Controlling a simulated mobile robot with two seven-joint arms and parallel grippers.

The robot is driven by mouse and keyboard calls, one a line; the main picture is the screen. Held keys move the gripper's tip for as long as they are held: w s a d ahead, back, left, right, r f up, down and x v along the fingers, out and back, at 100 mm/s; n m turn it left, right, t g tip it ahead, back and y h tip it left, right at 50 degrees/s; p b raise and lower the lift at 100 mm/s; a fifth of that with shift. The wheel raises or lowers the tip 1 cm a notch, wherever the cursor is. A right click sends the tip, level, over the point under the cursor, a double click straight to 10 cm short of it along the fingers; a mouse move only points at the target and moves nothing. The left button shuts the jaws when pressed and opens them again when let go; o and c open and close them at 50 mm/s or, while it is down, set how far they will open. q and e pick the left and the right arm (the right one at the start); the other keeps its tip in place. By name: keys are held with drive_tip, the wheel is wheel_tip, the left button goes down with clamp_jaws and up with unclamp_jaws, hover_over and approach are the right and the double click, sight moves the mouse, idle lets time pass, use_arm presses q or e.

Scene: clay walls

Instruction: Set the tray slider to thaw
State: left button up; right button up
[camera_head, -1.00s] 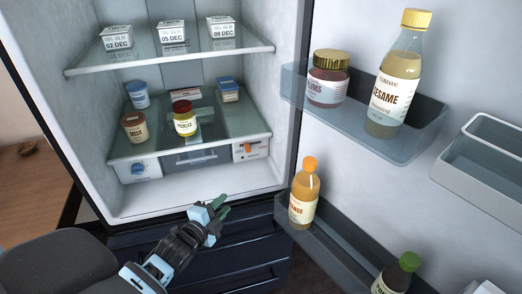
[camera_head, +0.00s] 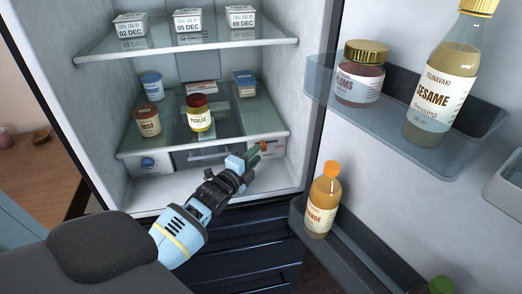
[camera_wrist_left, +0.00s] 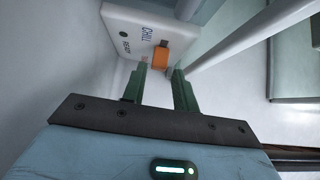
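The tray slider is an orange knob (camera_wrist_left: 161,55) on a white panel (camera_wrist_left: 125,20) in the left wrist view. The panel reads "CHILL", with smaller lettering beside it that I cannot read for sure. A dark spot shows just above the knob. In the head view the panel (camera_head: 276,146) is at the lower right under the glass shelf, partly hidden by my gripper. My left gripper (camera_head: 256,153) points at it. In the left wrist view its green fingers (camera_wrist_left: 161,72) are apart, with the knob at or just beyond their tips. Contact cannot be told. My right gripper is not in view.
A glass shelf (camera_head: 140,143) with several jars and tubs lies just above my left gripper. A panel with a blue knob (camera_head: 148,163) is at the left. The open door, with an orange bottle (camera_head: 323,200) in its bin, stands to the right.

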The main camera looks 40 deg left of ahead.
sight(263, 146)
use_arm(q)
drive_tip(key=shift+w+a, duration=0.15)
drive_tip(key=shift+w, duration=1.8)
clamp_jaws()
